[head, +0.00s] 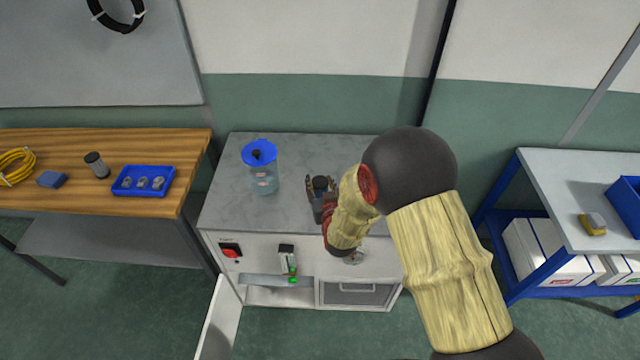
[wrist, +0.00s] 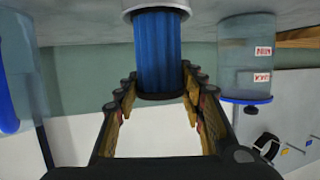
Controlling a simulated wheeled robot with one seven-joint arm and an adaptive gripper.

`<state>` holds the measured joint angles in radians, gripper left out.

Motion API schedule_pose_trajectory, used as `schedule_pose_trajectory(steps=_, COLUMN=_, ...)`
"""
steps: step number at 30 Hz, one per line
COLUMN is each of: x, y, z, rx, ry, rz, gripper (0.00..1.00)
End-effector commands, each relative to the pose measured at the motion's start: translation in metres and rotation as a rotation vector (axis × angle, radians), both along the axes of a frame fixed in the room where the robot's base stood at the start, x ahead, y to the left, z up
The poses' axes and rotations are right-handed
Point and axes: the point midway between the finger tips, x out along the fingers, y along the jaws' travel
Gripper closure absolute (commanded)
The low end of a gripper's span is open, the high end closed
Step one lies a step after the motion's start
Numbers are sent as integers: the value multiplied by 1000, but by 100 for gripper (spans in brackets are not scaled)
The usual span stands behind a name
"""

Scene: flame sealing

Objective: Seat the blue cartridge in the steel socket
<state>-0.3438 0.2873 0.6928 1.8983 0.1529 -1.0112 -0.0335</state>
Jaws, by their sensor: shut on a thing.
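The blue cartridge (wrist: 157,50) is a ribbed blue cylinder with dark end bands. The wrist view looks upside down, with the grey countertop along its top edge. My gripper (wrist: 157,95) is shut on the cartridge near its dark cap. The cartridge's other end meets the pale steel socket (wrist: 155,8), in line with it; how deep it sits there I cannot tell. In the head view my gripper (head: 321,188) is over the middle of the cabinet top, with a dark cap between its fingers. The socket is hidden there behind my gripper and arm.
A clear canister with a blue lid (head: 262,165) stands left of my gripper on the grey cabinet top (head: 225,205). The cabinet front has a red switch (head: 231,250) and a green light (head: 292,280). A wooden bench (head: 90,200) at left holds a blue tray (head: 128,191).

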Motion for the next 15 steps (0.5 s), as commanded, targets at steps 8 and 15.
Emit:
schedule_pose_trajectory(steps=8, x=0, y=0, z=-4, rx=0, ry=-1, rz=0, gripper=87)
schedule_pose_trajectory(steps=15, x=0, y=0, z=-7, rx=0, ry=-1, rz=0, gripper=87)
